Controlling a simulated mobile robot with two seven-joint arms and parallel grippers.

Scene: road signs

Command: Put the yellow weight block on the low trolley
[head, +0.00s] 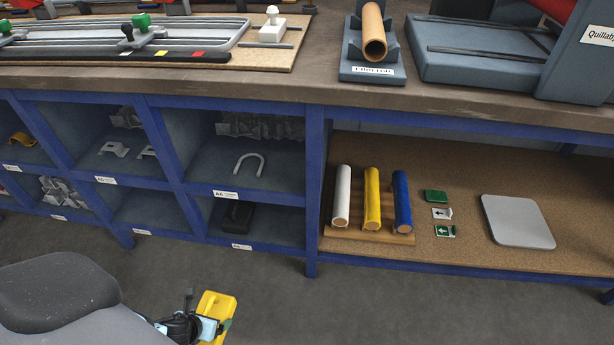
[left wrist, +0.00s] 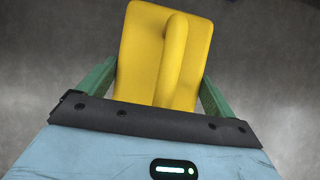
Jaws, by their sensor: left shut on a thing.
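The yellow weight block (head: 217,305) is at the bottom of the head view, held above the grey floor. My left gripper (head: 214,325) is shut on it. In the left wrist view the yellow block (left wrist: 145,50), with a raised bar handle along its top, sits between the green fingers of my left gripper (left wrist: 158,88). The gripper's body hides the block's near end. The low trolley is not in either view. My right gripper is not in view.
A workbench (head: 320,95) with blue-framed cubbies (head: 240,190) runs across the view. Its lower right shelf (head: 470,190) holds coloured rolls (head: 372,200), small signs (head: 441,213) and a grey plate (head: 518,221). The floor (head: 400,305) in front is clear.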

